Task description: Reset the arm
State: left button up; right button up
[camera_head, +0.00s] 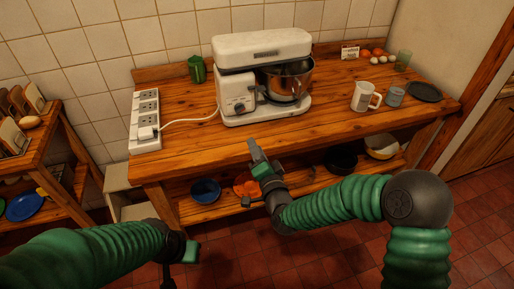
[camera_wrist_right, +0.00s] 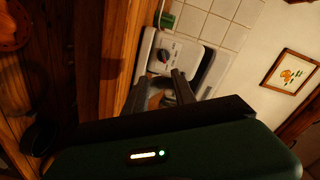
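My right arm, green and ribbed, reaches in from the right. Its gripper (camera_head: 254,152) is in front of the table's front edge, below the mixer. In the right wrist view the two dark fingers of the right gripper (camera_wrist_right: 159,84) stand apart with nothing held between them. My left arm comes in from the lower left. Its gripper (camera_head: 190,252) is low over the floor, and its fingers are too hidden to tell if they are open.
A white stand mixer (camera_head: 262,50) stands on the wooden table (camera_head: 190,118); a power strip (camera_head: 145,120) is at its left end. A mug (camera_head: 362,97), can (camera_head: 395,97) and dark plate (camera_head: 425,91) are at right. The lower shelf holds a blue bowl (camera_head: 205,191). Floor in front is clear.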

jog(key=s+d+f+n+g+h+p, duration=0.1)
jog(key=s+d+n+g+h+p, duration=0.2)
jog(key=s+d+g, duration=0.4)
jog(key=s+d+n+g+h+p, duration=0.2)
jog(key=s+d+n+g+p, duration=0.3)
jog(key=s+d, duration=1)
jog(key=s+g+p, duration=0.1)
jog(key=s+g, duration=0.1)
jog(key=s, duration=0.5)
jog(key=shift+f+h, duration=0.4)
